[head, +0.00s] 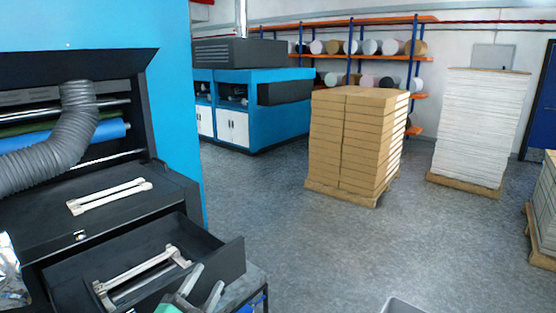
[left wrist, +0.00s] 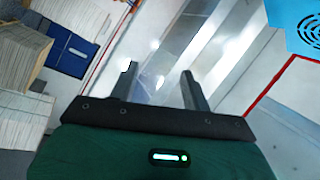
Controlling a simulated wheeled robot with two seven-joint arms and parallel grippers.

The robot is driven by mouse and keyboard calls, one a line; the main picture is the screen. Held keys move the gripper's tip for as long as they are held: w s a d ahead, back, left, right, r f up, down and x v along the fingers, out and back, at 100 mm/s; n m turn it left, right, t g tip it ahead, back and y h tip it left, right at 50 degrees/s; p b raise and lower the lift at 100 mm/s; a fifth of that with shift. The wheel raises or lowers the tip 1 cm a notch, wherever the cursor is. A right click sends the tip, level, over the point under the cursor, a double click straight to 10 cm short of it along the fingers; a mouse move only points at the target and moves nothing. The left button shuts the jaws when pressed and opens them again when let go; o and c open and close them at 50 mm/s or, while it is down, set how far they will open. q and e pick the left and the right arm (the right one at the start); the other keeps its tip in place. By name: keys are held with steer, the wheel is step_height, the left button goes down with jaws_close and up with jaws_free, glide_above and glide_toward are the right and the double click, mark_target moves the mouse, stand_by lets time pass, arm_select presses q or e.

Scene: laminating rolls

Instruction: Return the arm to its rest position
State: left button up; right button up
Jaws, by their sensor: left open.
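My left gripper (head: 206,282) shows at the bottom of the head view, its two grey fingers spread apart and its green body cut off by the frame's edge. It is in front of the open black drawer (head: 225,262) of the blue machine. In the left wrist view my left gripper (left wrist: 158,72) points its open fingers towards the ceiling and far walls, with nothing between them. My right gripper is in neither view.
A pale bar-shaped part (head: 140,268) lies in the drawer, and another pale part (head: 108,196) lies on the black ledge above. A ribbed grey hose (head: 78,130) hangs at the left. Stacked brown boxes (head: 355,140) stand on a pallet.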

arm_select(q)
steer(key=s+a+f+n+g+y, duration=0.3)
steer(key=s+f+n+y, duration=0.15)
steer(key=f, duration=0.35)
steer(key=s+a+f+n+g+y, duration=0.3)
steer(key=s+a+f+n+g, duration=0.15)
steer(key=f, duration=0.25)
steer(key=s+f+n+g, duration=0.2)
steer(key=s+f+g, duration=0.3)
steer(key=s, duration=0.5)
steer(key=s+f+n+g, duration=0.2)
steer(key=s+f+g, duration=0.25)
steer(key=s, duration=0.65)
step_height(320, 180, down, 37)
steer(key=b, duration=0.5)
steer(key=s+a+f+g+b, duration=0.1)
steer(key=s+f+b, duration=0.1)
steer(key=s+f, duration=0.7)
steer(key=s+a+f+g+b, duration=0.1)
steer(key=s+a+f+b, duration=0.1)
steer(key=s+f, duration=0.8)
step_height(320, 180, down, 6)
steer(key=shift+s+a+r+b, duration=0.15)
steer(key=shift+s+r+b, duration=0.1)
steer(key=shift+b, duration=0.25)
